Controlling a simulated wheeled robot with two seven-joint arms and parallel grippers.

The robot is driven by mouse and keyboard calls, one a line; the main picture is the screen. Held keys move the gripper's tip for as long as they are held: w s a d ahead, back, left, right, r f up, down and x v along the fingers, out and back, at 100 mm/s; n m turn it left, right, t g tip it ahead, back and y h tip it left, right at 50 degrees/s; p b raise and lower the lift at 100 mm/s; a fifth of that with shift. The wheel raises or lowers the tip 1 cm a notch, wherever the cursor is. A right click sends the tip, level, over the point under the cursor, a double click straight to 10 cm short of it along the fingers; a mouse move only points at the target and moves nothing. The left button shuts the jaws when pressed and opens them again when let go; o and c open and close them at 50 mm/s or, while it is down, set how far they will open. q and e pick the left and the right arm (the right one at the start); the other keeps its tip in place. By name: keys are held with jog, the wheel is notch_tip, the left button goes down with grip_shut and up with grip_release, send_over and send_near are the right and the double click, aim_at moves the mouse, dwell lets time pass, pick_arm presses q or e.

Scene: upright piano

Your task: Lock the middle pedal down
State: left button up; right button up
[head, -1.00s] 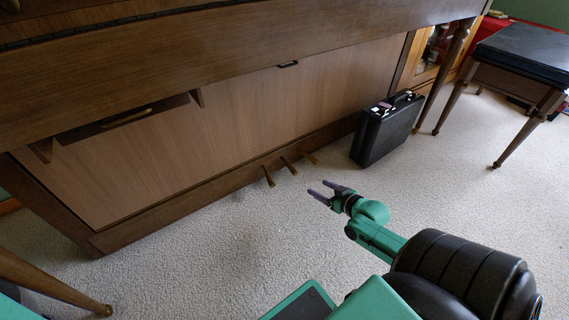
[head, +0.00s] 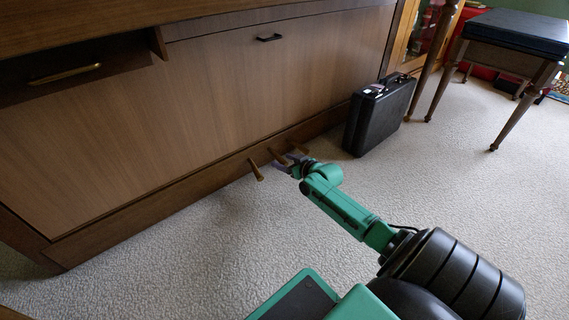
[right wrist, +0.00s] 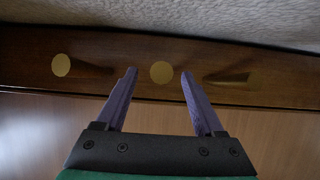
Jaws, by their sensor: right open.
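The middle pedal (head: 277,155) is partly covered by my right gripper in the head view. My right gripper (head: 284,164) is open, its fingers pointing at the pedals. In the right wrist view, with carpet at the top, the round end of the middle pedal (right wrist: 161,72) shows between the two purple fingertips (right wrist: 159,72). I cannot tell whether the fingers touch it. The outer pedals are the near one (head: 256,170) and the far one (head: 300,148). My left gripper is out of view.
A black briefcase (head: 378,118) stands on the carpet right of the pedals. A piano bench (head: 512,45) is at the far right, and a piano leg (head: 440,60) stands behind the briefcase. The carpet (head: 170,260) in front of the piano is clear.

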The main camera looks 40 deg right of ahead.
grip_shut()
dwell(1.4)
